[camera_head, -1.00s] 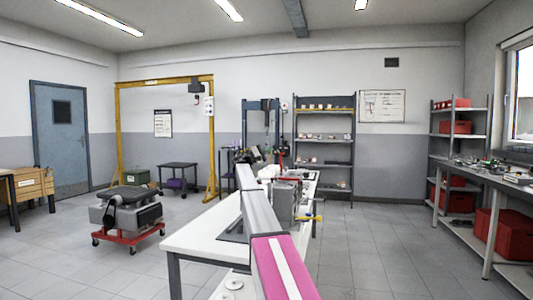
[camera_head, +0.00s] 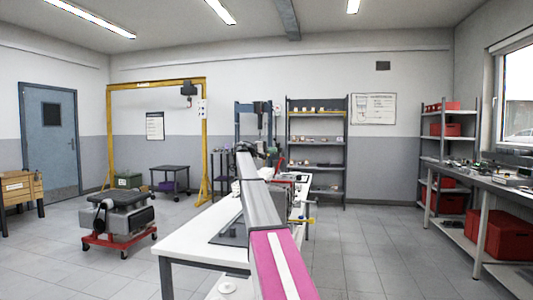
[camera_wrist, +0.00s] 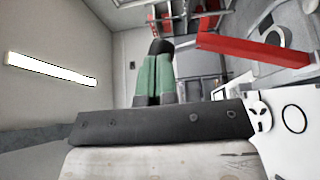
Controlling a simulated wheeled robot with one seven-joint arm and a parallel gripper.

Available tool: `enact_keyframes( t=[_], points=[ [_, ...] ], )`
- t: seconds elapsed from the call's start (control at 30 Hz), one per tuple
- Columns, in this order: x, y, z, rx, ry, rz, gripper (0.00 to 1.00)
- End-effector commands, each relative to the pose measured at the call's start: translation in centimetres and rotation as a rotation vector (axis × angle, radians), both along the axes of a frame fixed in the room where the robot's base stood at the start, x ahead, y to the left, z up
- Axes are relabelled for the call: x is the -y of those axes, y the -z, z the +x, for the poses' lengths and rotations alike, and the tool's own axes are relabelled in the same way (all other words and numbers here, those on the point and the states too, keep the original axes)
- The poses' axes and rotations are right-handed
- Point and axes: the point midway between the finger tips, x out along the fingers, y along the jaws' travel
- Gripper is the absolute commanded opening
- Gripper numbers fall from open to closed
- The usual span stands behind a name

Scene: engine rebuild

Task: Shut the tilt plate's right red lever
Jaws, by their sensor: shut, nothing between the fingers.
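A long red lever (camera_wrist: 255,48) shows large in the wrist view, to the right of my fingertips. Its near end lies close to the tips; I cannot tell whether they touch. My gripper (camera_wrist: 160,47) has green fingers with dark tips, pressed together with nothing between them. In the head view my arm covers the gripper and most of the workpiece on the white bench (camera_head: 195,238). A small upright red piece (camera_head: 281,161) shows just beyond the arm; I cannot tell whether it is the same lever. The tilt plate is not clearly visible.
A grey unit on a red wheeled stand (camera_head: 118,240) is on the floor at left. A side workbench (camera_head: 480,180) runs along the right wall. The floor between the benches is clear.

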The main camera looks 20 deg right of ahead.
Motion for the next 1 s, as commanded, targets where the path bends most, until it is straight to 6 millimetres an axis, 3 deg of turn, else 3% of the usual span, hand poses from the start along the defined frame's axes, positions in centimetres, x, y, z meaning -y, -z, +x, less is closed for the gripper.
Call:
enact_keyframes(
  t=[0.47, 1.0],
  points=[
    [5.5, 1.2, -3.9, 0.256, 0.002, 0.376, 0.00],
    [10.2, 5.8, -7.0, 0.536, 0.002, 0.792, 0.00]
  ],
)
